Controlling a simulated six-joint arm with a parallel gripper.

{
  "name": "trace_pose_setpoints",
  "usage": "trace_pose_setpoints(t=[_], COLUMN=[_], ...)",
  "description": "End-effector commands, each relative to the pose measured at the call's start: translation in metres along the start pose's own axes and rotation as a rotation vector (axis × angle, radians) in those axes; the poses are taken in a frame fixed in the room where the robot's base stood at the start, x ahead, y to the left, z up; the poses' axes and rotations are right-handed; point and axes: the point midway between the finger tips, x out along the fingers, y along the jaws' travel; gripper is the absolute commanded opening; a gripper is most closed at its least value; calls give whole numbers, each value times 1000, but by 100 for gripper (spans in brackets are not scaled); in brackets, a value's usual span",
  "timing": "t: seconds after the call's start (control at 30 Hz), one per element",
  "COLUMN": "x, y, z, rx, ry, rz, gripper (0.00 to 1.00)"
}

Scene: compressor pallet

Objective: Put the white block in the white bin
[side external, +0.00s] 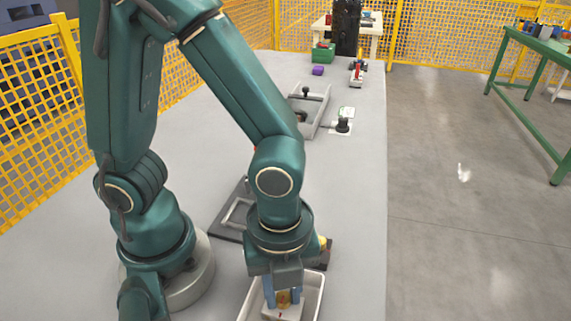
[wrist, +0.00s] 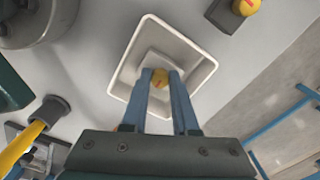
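The white block (side external: 286,313) has a yellow knob on top and is inside the outline of the white bin (side external: 246,301) at the bottom of the side view. In the wrist view the white block (wrist: 156,61) shows behind the fingertips, within the rim of the white bin (wrist: 204,74). My gripper (side external: 283,297) points down over the bin. Its two blue fingers are on either side of the yellow knob and look shut on it, as the wrist view of my gripper (wrist: 160,77) also shows. I cannot tell whether the block touches the bin floor.
A dark block with a yellow knob (wrist: 246,7) stands just beyond the bin. A dark frame-like fixture (side external: 230,220) lies beside my arm. The table's right edge is near.

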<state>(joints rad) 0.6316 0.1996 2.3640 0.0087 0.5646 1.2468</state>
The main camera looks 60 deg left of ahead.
Motion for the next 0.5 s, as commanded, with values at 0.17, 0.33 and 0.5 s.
trace_pose_setpoints(t=[0.17, 0.33, 0.5], x=[0, 0, -7], y=[0, 0, -1], z=[0, 0, 0], rx=[0, 0, 0], ry=[0, 0, 1], rz=[1, 1, -3], gripper=[56, 56, 56])
